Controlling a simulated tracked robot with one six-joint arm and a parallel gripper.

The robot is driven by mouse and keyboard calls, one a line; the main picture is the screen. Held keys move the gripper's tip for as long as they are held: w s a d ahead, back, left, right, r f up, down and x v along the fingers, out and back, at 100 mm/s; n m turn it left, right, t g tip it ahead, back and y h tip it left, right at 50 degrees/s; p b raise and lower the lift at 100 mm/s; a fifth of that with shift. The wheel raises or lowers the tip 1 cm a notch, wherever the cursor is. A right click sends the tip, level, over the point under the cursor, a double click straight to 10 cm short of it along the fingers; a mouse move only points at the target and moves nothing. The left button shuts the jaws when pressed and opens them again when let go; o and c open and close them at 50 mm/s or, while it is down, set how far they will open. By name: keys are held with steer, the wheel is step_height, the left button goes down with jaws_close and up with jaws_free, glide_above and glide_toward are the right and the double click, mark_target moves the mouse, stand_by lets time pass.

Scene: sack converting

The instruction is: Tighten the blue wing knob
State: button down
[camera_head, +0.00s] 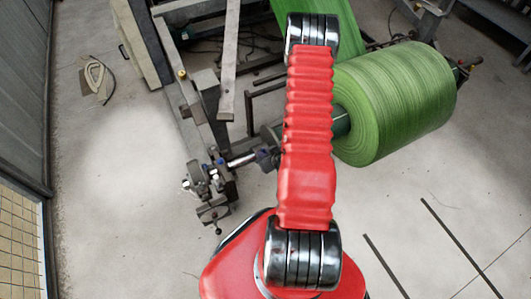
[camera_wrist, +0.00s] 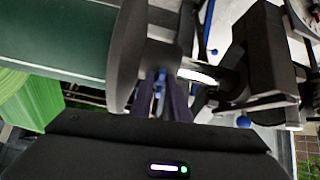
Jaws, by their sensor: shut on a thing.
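In the wrist view, a small blue piece, which looks like the blue wing knob (camera_wrist: 160,80), shows between the two dark fingers of my gripper (camera_wrist: 170,100). The fingers are shut on it, beside a dark round flange on the shaft. Most of the knob is hidden by the fingers, so its wings and how far it is turned cannot be told.
A green roll (camera_head: 398,103) sits on its shaft right of my arm. The machine frame (camera_head: 200,120) stands to the left. In the wrist view, a blue ball knob (camera_wrist: 243,121) and a bright shaft (camera_wrist: 195,74) are close to the fingers. Open floor (camera_head: 110,210) lies left.

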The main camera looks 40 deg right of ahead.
steer(key=m, duration=0.2)
steer(key=m+h, duration=0.1)
steer(key=m, duration=0.1)
steer(key=shift+w+d+r+m, duration=0.2)
steer(key=shift+m, duration=0.2)
steer(key=m, duration=0.3)
steer(key=shift+g+h, duration=0.3)
steer(key=shift+g, duration=0.1)
steer(key=shift+s+f, duration=0.15)
steer(key=shift+s, duration=0.05)
steer(key=c, duration=1.7)
jaws_free()
steer(key=shift+s+a, duration=0.1)
steer(key=shift+v, duration=3.65)
steer(key=shift+c, duration=0.2)
